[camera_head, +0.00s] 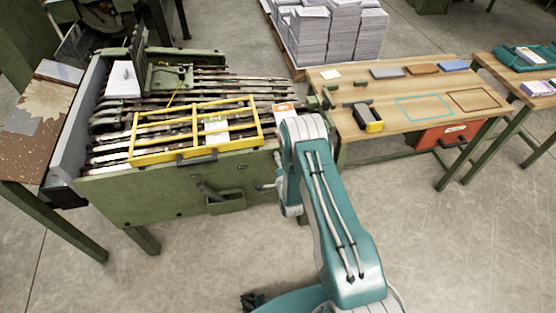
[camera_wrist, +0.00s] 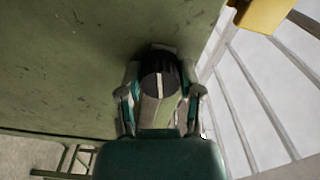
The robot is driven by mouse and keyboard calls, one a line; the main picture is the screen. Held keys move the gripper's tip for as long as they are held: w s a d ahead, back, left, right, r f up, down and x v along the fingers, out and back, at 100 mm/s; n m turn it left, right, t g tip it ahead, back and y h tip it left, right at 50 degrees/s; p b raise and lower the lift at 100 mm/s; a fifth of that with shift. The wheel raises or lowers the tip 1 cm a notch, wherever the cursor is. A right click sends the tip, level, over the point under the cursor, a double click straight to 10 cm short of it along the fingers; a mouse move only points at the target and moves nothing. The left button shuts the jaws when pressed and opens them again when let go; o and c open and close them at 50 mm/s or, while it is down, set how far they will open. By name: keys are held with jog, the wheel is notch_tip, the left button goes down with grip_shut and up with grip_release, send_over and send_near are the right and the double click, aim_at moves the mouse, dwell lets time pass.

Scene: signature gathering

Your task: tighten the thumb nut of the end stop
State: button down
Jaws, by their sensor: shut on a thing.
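The green machine (camera_head: 180,200) stands at the left in the head view, and its green panel (camera_wrist: 70,60) fills much of the wrist view. In the head view my gripper (camera_head: 266,187) shows only partly, at the right of the machine's front, beside my teal arm. I cannot make out the end stop or its thumb nut for certain. A green bracket (camera_head: 168,76) with an upright plate stands on the machine's bed.
A hinged yellow guard frame (camera_head: 195,130) lies over the metal bars. A white paper stack (camera_head: 123,80) sits at the bed's left. The floor in front is clear.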

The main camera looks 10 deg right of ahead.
jog(key=shift+d+f+m, duration=0.1)
jog(key=shift+d+m, duration=0.05)
jog(key=shift+m, duration=1.15)
jog(key=shift+f, duration=0.1)
jog(key=shift+c, duration=1.3)
grip_release()
jog(key=shift+d, duration=0.1)
jog(key=shift+s, duration=0.25)
jog(key=s, duration=1.1)
jog(key=shift+s, duration=0.25)
